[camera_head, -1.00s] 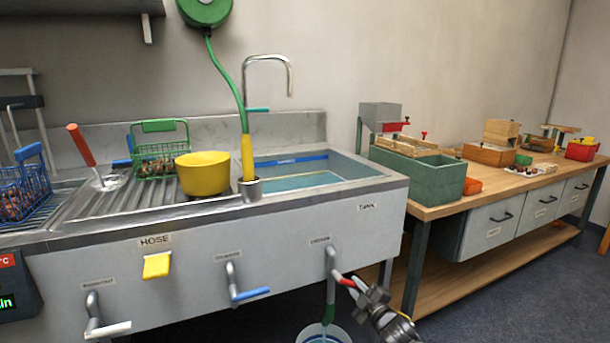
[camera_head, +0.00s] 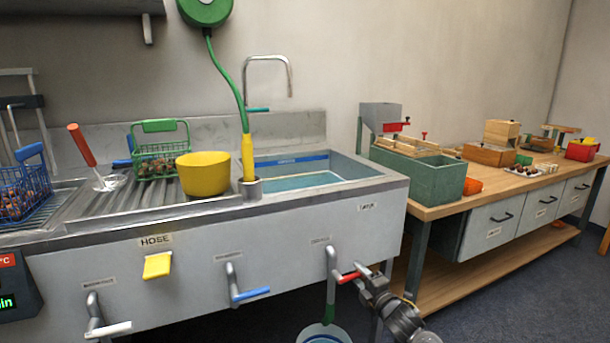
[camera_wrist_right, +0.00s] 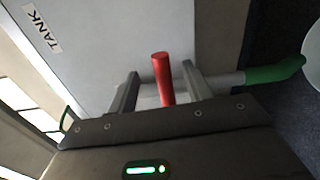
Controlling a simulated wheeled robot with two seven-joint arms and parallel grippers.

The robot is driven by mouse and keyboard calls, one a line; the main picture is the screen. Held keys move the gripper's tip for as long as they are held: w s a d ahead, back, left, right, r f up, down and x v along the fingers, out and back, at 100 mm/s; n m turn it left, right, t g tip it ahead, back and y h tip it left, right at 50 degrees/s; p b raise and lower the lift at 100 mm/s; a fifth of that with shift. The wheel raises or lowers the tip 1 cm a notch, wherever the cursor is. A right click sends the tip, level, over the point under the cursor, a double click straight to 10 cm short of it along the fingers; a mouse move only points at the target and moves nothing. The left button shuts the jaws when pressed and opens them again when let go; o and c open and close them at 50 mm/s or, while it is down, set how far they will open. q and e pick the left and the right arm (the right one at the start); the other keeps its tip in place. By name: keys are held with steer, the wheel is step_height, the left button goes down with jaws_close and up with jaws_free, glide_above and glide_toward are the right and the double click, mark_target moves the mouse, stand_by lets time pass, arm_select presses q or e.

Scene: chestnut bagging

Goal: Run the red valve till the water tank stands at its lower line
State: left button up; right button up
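The red valve handle (camera_head: 348,277) sticks out from a pipe on the front of the steel sink, below the tank (camera_head: 375,178). My right gripper (camera_head: 364,279) is at the handle's free end. In the right wrist view the red handle (camera_wrist_right: 162,78) stands between my two fingers (camera_wrist_right: 162,88), with a gap on each side, so the gripper is open around it. The tank holds pale blue water (camera_head: 303,181), well below a blue band (camera_head: 300,161) on its back wall. I cannot make out a lower line. My left gripper is not in view.
A blue-handled valve (camera_head: 250,294), a white-handled valve (camera_head: 108,329) and a yellow hose lever (camera_head: 157,265) are along the sink front. A bucket (camera_head: 305,336) stands under the green outlet hose (camera_head: 329,312). A wooden workbench (camera_head: 440,207) stands to the right.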

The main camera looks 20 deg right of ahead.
steer(key=shift+o, duration=0.2)
steer(key=shift+s, duration=0.1)
steer(key=shift+s+p, duration=0.25)
steer(key=shift+p, duration=0.1)
steer(key=s+p, duration=0.4)
steer(key=s, duration=0.4)
steer(key=shift+s+p, duration=0.2)
steer(key=shift+p, duration=0.15)
steer(key=shift+a, duration=0.1)
